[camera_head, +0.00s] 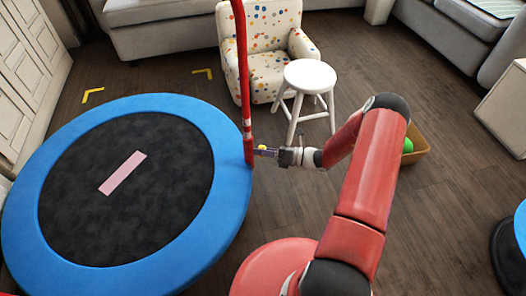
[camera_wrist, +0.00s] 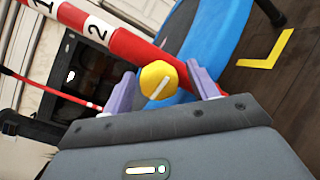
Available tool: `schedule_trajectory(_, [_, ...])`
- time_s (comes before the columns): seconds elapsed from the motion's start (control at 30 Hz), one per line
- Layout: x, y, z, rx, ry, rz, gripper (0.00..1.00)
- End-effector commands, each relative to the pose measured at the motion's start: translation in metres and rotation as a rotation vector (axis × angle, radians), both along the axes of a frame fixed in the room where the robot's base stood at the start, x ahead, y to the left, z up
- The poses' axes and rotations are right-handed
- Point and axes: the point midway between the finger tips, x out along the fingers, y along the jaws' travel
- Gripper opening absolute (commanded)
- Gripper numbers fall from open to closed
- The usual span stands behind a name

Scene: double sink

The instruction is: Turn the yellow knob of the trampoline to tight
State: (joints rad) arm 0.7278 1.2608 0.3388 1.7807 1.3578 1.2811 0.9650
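The yellow knob (camera_wrist: 158,82) sits on the red pole with white numbered bands (camera_wrist: 128,46), in the middle of the wrist view. A pale pointer line runs diagonally across its face. The knob is small in the head view (camera_head: 262,147), beside the red pole (camera_head: 243,80) at the trampoline's right edge. The trampoline (camera_head: 228,135) has a blue rim and a black mat. My gripper (camera_wrist: 165,85) is open, with one purple finger on each side of the knob. Gaps seem to show between fingers and knob; contact is unclear. In the head view my gripper (camera_head: 266,152) reaches the pole from the right.
A white stool (camera_head: 310,75) and a dotted armchair (camera_head: 268,65) stand behind my gripper. A basket (camera_head: 417,150) with a green ball is to the right of my arm. A pink strip (camera_head: 122,173) lies on the mat. The wooden floor at right is mostly clear.

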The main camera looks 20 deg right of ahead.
Motion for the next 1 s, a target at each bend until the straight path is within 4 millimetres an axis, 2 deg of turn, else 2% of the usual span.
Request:
schedule_trajectory(0.3, [-0.002,-0.003,0.0,0.0,0.0,0.001,0.59])
schedule_trajectory(0.7, [-0.027,-0.058,0.0,0.0,-0.001,-0.001,0.59])
schedule_trajectory(0.83, [-0.032,-0.068,0.0,0.0,0.001,0.0,0.59])
schedule_trajectory(1.0, [-0.034,-0.071,0.0,0.0,0.001,0.001,0.59])
